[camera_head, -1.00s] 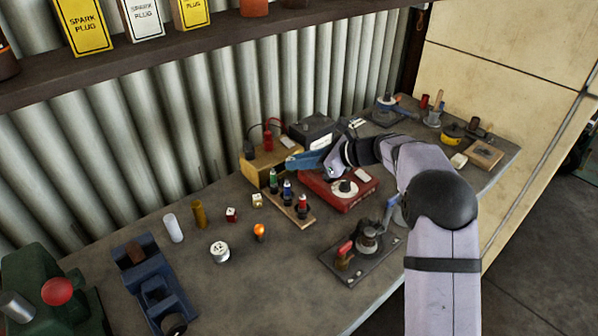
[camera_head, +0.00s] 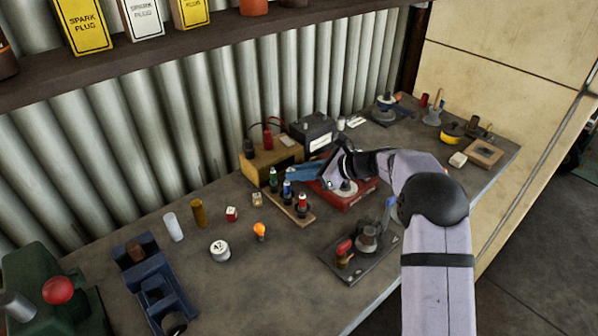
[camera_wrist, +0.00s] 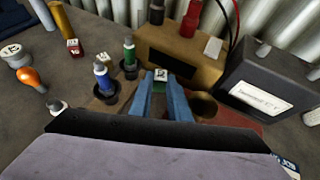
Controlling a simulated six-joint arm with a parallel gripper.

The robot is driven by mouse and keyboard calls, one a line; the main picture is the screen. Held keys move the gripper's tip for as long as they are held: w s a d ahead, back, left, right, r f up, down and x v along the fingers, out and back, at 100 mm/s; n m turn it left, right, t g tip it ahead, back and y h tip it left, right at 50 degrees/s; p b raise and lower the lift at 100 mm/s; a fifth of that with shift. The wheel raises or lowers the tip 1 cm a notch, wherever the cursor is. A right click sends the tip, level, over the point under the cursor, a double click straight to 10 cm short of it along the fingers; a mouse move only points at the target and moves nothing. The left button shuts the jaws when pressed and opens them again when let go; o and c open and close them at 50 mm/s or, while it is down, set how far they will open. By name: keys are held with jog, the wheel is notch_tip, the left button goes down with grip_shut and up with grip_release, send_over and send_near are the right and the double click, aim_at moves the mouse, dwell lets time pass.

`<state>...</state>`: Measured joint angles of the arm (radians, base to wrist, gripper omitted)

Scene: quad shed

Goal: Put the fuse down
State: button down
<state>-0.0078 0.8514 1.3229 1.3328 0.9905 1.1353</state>
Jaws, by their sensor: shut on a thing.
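My gripper (camera_head: 290,175) has blue fingers and is low over the bench, near the wooden rack and the front of the tan box. In the wrist view my gripper (camera_wrist: 161,84) is shut on a small block, which I take to be the fuse (camera_wrist: 161,74). The fuse has a white top with a dark mark and a green side below. It sits between the fingertips. I cannot tell whether it touches anything beneath. In the head view the fuse is not clearly visible.
A wooden rack (camera_head: 296,217) with green, blue and red-topped pieces stands close by the gripper. The tan box (camera_head: 262,162), the red box (camera_head: 352,199) and a black box (camera_head: 312,132) crowd around. A red cube (camera_head: 231,213) and a pale cube (camera_head: 257,200) lie left on the bench.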

jog(key=shift+s+f, duration=0.1)
jog(key=shift+f, duration=0.3)
jog(key=c, duration=1.9)
grip_release()
jog(key=shift+f, duration=0.1)
jog(key=shift+c, duration=0.2)
jog(key=shift+f, duration=0.1)
jog(key=shift+r+p, duration=0.35)
jog(key=shift+r, duration=0.4)
jog(key=b+v, duration=0.2)
jog(key=v, duration=1)
jog(key=shift+r, duration=0.1)
